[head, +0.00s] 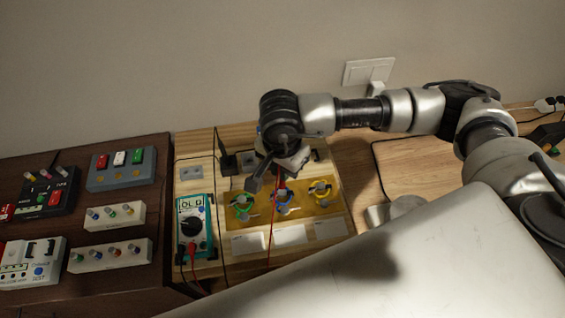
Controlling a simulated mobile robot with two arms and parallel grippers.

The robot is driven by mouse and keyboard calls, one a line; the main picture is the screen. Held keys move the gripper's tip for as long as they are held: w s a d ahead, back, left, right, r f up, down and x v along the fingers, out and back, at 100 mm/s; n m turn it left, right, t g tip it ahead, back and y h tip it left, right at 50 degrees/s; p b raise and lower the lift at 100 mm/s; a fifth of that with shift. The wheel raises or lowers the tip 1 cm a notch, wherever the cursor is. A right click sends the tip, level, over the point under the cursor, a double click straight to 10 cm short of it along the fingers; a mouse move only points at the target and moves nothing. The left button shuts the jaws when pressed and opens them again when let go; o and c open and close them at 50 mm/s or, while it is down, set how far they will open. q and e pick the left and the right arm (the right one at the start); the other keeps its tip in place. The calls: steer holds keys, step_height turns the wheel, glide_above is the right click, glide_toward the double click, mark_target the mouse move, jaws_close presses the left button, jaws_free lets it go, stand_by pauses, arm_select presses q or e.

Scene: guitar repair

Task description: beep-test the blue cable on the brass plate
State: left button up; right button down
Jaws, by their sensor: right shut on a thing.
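A brass-yellow plate (254,217) lies on a wooden board, with a green cable (241,207), a blue cable (283,200) and a yellow cable (320,190) on it in a row. My right gripper (267,178) is over the far edge of the plate, above and left of the blue cable. It is shut on what looks like a red test probe (281,175), mostly hidden, with a thin red lead hanging down. Whether the probe touches anything is unclear. A teal meter (206,214) left of the plate displays what looks like "OL". My left gripper is out of view.
White label cards (290,235) lie in front of the plate. A dark bench (120,187) at left carries several boxes with coloured knobs and switches. A black lead runs past the meter's right side. Bare wooden tabletop (420,170) shows on the right.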

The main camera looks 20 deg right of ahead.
steer(key=shift+b, duration=0.9)
stand_by(0.9)
steer(key=shift+f+b, duration=0.55)
steer(key=shift+b, duration=0.2)
stand_by(0.9)
steer(key=shift+b, duration=0.45)
stand_by(3.3)
steer(key=shift+r+p, duration=0.9)
steer(key=shift+r, duration=2.1)
